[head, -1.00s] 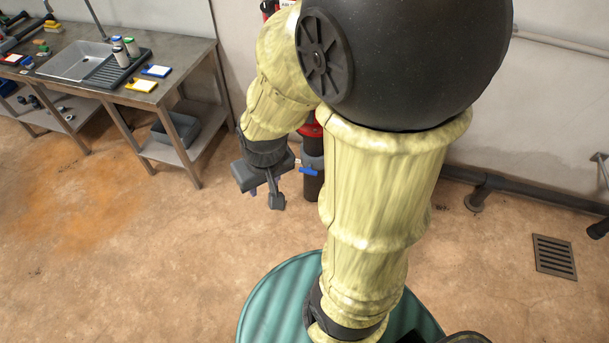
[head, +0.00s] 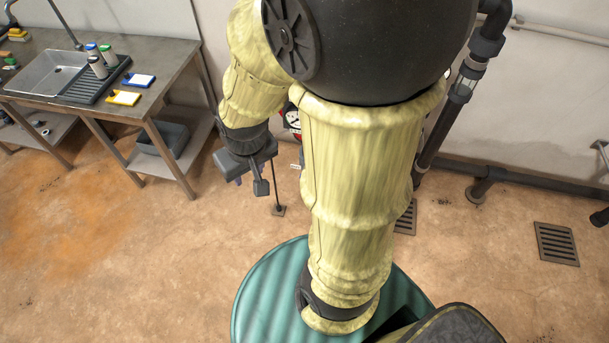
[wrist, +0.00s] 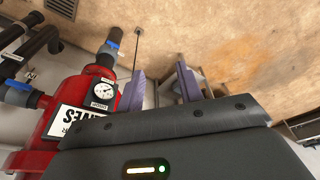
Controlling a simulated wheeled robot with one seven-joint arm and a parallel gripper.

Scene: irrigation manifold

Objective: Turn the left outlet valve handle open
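In the wrist view a red tank (wrist: 75,110) with a round gauge (wrist: 104,90) and a white label stands at the left. One blue handle (wrist: 18,84) is on the pipe at the far left edge; another blue part (wrist: 111,44) is on the pipe at the tank's top. I cannot tell which is the left outlet valve handle. My gripper (wrist: 160,80) has its two purple fingers apart with nothing between them, to the right of the tank. In the head view my gripper (head: 251,184) hangs above the floor; my arm hides most of the tank and the blue handles.
A metal workbench (head: 150,100) with a sink stands at the left. Dark pipes (head: 458,95) rise behind my arm at the right. A thin rod (head: 277,190) stands on the floor by my gripper. Floor drains (head: 556,243) lie at the right. The left floor is clear.

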